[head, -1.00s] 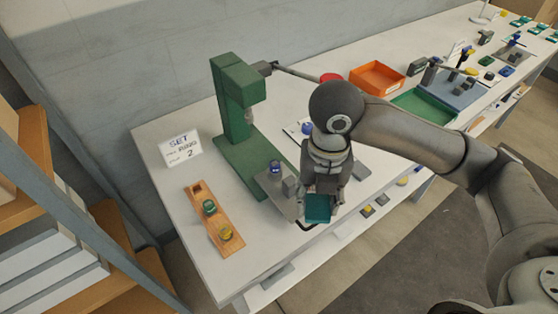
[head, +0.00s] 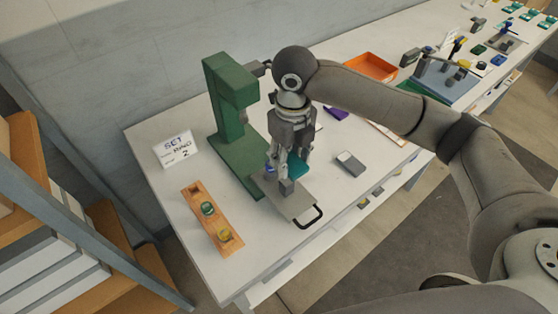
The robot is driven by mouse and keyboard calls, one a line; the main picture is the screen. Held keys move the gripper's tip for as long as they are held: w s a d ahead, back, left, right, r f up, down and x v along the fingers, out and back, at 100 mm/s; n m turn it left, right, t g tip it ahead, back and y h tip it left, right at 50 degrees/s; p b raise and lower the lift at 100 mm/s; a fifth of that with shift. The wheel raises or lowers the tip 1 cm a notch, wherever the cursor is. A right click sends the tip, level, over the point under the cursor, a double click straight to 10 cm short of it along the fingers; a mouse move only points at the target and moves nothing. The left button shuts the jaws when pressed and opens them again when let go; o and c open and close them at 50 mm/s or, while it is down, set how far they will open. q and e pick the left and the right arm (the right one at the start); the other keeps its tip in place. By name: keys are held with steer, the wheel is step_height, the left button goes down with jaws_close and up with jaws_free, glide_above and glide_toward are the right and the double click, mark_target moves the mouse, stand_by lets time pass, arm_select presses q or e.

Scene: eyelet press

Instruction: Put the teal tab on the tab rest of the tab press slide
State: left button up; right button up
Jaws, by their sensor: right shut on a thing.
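The teal tab (head: 298,166) is between the fingers of my right gripper (head: 286,172), which is shut on it. The gripper points down over the grey metal slide (head: 297,207) at the foot of the green tab press (head: 232,115). A small grey block (head: 286,187) stands on the slide just in front of the fingers. The fingers hide the tab rest, and I cannot tell whether the tab touches it. A black loop handle (head: 311,218) sits at the slide's near end. My left gripper is not in view.
A wooden strip (head: 212,220) with a green and a yellow round piece lies left of the press, near a white sign (head: 176,149). A grey-and-white block (head: 350,163) lies right of the slide. An orange bin (head: 370,67) stands farther back.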

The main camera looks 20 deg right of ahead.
steer(key=w+f+p, duration=0.1)
steer(key=f, duration=0.1)
steer(key=w+f+p, duration=0.1)
steer(key=w+f, duration=0.1)
steer(key=f, duration=0.1)
steer(key=w+a+f+p, duration=0.1)
steer(key=w+f, duration=0.1)
steer(key=f, duration=0.1)
steer(key=shift+f, duration=0.25)
steer(key=shift+d+f, duration=0.1)
steer(key=shift+f, duration=0.2)
steer(key=shift+f, duration=0.15)
steer(key=o, duration=0.9)
steer(key=shift+o, duration=0.2)
